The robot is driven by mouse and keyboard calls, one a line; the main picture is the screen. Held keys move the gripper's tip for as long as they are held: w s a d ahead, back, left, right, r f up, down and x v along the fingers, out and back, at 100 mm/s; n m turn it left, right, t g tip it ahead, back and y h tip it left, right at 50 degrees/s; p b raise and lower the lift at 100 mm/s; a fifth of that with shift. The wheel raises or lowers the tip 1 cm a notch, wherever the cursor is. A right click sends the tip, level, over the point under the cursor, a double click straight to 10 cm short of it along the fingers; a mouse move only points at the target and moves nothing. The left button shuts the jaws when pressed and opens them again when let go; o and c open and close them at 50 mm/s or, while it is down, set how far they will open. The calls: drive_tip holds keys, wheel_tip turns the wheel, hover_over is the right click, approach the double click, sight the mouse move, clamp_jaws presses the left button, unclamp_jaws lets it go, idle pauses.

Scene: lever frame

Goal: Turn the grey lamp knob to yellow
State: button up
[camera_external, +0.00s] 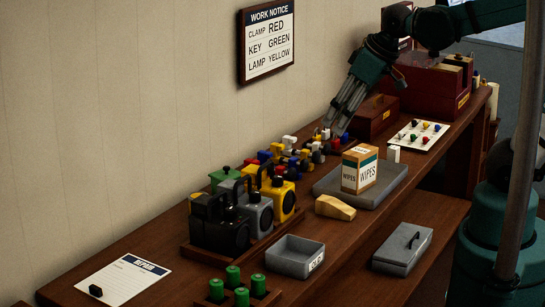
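The grey lamp (262,212) stands in a wooden tray at the left middle of the bench, between a black lamp (218,225) and a yellow lamp (282,199). A green lamp (222,177) is behind them. The grey lamp's knob and its setting are too small to make out. My gripper (338,126) points down over the far part of the bench, above a group of small coloured pieces (305,150) and well away from the grey lamp. Its fingertips are too dark and small to show whether they are apart or holding anything.
A work notice (267,40) on the wall reads clamp red, key green, lamp yellow. A wipes box (360,170) stands on a grey tray (391,181). A grey bin (292,256), green cylinders (233,276) and a repair sheet (122,279) occupy the near bench.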

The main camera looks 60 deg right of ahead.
drive_tip(key=shift+s+d+f+t+b, duration=0.2)
drive_tip(key=shift+s+d+t+b, duration=0.15)
drive_tip(key=shift+s, duration=0.4)
drive_tip(key=shift+s+d+f+t+b, duration=0.15)
drive_tip(key=shift+s+d+b, duration=0.2)
drive_tip(key=shift+s, duration=0.35)
drive_tip(key=shift+d, duration=0.1)
drive_tip(key=w+a+n+g+p, duration=0.1)
drive_tip(key=w+a+g+p, duration=0.45)
drive_tip(key=w, duration=0.75)
drive_tip(key=shift+n+g, duration=0.55)
drive_tip(key=shift+n, duration=0.05)
drive_tip(key=shift+w+a+f+p, duration=0.65)
drive_tip(key=shift+w+a+f, duration=0.45)
drive_tip(key=shift+a+f, duration=0.55)
drive_tip(key=shift+w+a+f+p, duration=0.7)
drive_tip(key=shift+w+a+f, duration=0.35)
drive_tip(key=shift+a+f, duration=0.5)
drive_tip(key=shift+w+a+f+p, duration=0.65)
drive_tip(key=shift+w+a+f, duration=0.6)
drive_tip(key=shift+a, duration=0.6)
drive_tip(key=shift+s+f, duration=0.15)
drive_tip(key=shift+f, duration=0.2)
